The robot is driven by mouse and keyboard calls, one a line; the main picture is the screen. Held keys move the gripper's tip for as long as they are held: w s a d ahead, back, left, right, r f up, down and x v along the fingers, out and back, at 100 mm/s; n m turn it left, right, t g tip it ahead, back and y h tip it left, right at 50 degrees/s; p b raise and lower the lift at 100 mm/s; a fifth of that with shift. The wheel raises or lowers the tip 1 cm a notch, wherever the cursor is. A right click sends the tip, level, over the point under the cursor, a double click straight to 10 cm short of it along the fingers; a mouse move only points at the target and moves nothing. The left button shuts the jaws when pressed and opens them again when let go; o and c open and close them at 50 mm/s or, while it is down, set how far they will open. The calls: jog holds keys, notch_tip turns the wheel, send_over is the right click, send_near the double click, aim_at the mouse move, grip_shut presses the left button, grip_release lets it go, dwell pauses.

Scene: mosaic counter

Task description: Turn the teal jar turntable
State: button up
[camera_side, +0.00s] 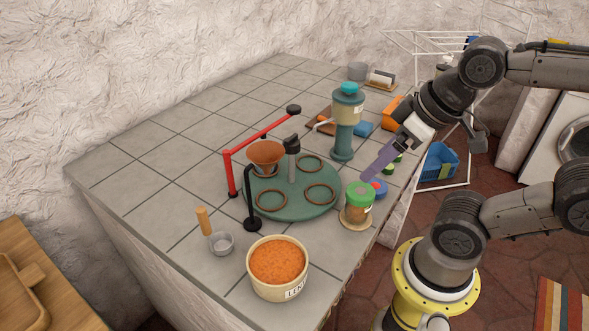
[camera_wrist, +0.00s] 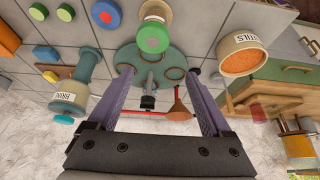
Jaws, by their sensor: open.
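The teal turntable (camera_side: 295,205) lies flat on the tiled counter, with brown rings on its top and a dark grey upright post (camera_side: 292,167) at its middle. It also shows in the wrist view (camera_wrist: 128,54), beyond my fingertips. A jar with a green lid (camera_side: 358,203) stands on a round wooden coaster right of the turntable, off it; its lid (camera_wrist: 153,38) shows in the wrist view. My gripper (camera_side: 372,170), with purple fingers, is above the counter's right side, apart from the turntable. It also shows in the wrist view (camera_wrist: 160,76), open with nothing between the fingers.
An orange-brown funnel (camera_side: 266,153) is held over the turntable's back left by a stand with a red arm (camera_side: 262,138). A lentil tub (camera_side: 262,286) and a small scoop (camera_side: 221,243) are in front. A teal dispenser (camera_side: 344,135) stands behind. The left counter is clear.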

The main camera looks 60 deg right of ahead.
jog(key=shift+s+r, duration=0.25)
jog(key=shift+r, duration=0.05)
jog(key=shift+c, duration=1.1)
jog(key=shift+g, duration=0.8)
jog(key=w+r, duration=0.1)
jog(key=r, duration=0.1)
jog(key=w+r, duration=0.1)
jog(key=r, duration=0.1)
jog(key=w+r, duration=0.1)
jog(key=r, duration=0.1)
jog(key=shift+w+r, duration=0.1)
jog(key=shift+r, duration=0.3)
jog(key=w+r+g, duration=0.1)
jog(key=w+r, duration=0.3)
jog(key=g, duration=0.3)
send_over(291, 137)
jog(key=f, duration=0.1)
notch_tip(291, 137, down, 14)
jog(key=shift+f, duration=0.15)
jog(key=shift+c, duration=0.4)
grip_shut()
